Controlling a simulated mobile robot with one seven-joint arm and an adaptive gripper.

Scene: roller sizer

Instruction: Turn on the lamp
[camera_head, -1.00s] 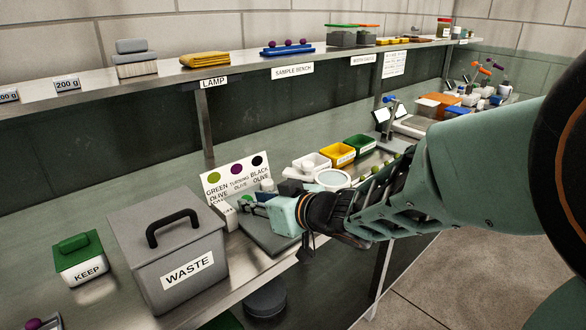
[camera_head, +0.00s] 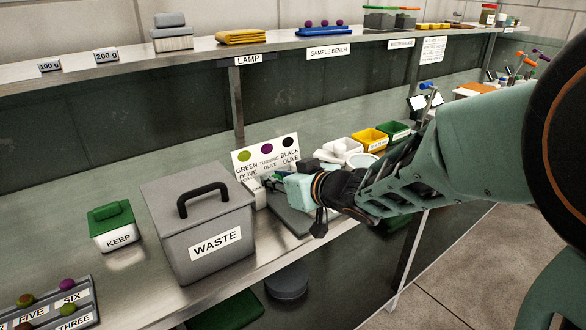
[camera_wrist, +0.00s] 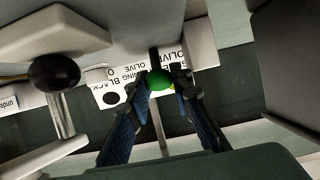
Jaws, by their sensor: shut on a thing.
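A LAMP label (camera_head: 248,60) is on the front edge of the shelf; I cannot pick out the lamp itself with certainty. My gripper (camera_head: 266,178) is low over the bench, in front of the olive colour card (camera_head: 266,157) and right of the grey WASTE box. In the wrist view, my gripper (camera_wrist: 161,88) has its fingertips closed around a small round green thing (camera_wrist: 159,79). The card (camera_wrist: 112,98) shows behind the fingertips. In the head view the fingertips are small and the held thing is hard to make out.
The lidded WASTE box (camera_head: 200,230) and a green-lidded KEEP box (camera_head: 111,226) stand left. A numbered tray (camera_head: 50,312) is at bottom left. White, yellow and green bins (camera_head: 370,141) stand right. A black knob on a metal rod (camera_wrist: 55,73) is close in the wrist view.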

